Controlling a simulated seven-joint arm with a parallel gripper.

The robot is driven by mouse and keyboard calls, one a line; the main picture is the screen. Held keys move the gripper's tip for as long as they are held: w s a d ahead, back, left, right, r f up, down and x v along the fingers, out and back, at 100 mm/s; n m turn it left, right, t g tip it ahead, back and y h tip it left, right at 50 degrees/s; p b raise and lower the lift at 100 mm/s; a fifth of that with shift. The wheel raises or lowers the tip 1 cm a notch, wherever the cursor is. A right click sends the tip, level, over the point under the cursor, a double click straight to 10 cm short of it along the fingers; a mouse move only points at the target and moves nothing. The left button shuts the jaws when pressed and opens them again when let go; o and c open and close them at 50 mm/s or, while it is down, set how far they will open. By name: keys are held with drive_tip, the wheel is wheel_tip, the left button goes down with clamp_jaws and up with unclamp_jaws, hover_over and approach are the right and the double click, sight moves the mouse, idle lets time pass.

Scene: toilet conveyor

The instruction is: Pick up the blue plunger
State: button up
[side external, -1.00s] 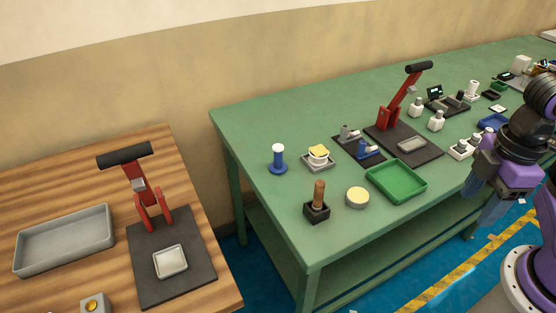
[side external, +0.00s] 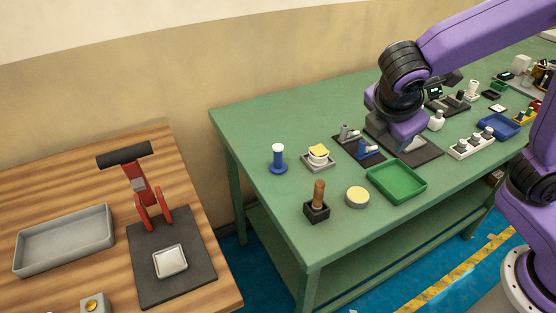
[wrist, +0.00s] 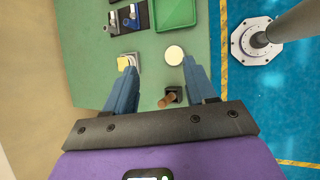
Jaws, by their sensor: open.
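A blue piece with a round base and white top (side external: 278,159), which looks like the plunger, stands upright near the green table's left end. It does not show in the wrist view. Another blue piece (side external: 367,148) sits beside a grey one in a black holder; it also shows in the wrist view (wrist: 131,19). I cannot be sure which is meant. My gripper (wrist: 162,68) is open and empty, its two blue fingers spread. In the side view my wrist is above the back of the table, right of both blue pieces, and the fingertips are hidden.
Between them and the front edge are a yellow-topped grey stand (side external: 318,155), a black block with a wooden handle (side external: 317,206), a pale yellow disc (side external: 357,197) and a green tray (side external: 405,182). The table's left corner is clear.

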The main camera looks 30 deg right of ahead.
drive_tip(key=w+a+n+t+h, duration=0.7)
drive_tip(key=w+a+n+t, duration=0.2)
drive_tip(key=w+a, duration=0.8)
approach(276, 155)
drive_tip(key=x, duration=0.6)
drive_tip(key=shift+d, duration=0.55)
drive_tip(key=shift+x, duration=3.15)
drive_tip(key=shift+w+a+r, duration=0.1)
drive_tip(key=shift+w+a, duration=0.1)
drive_tip(key=shift+a, duration=0.05)
clamp_jaws()
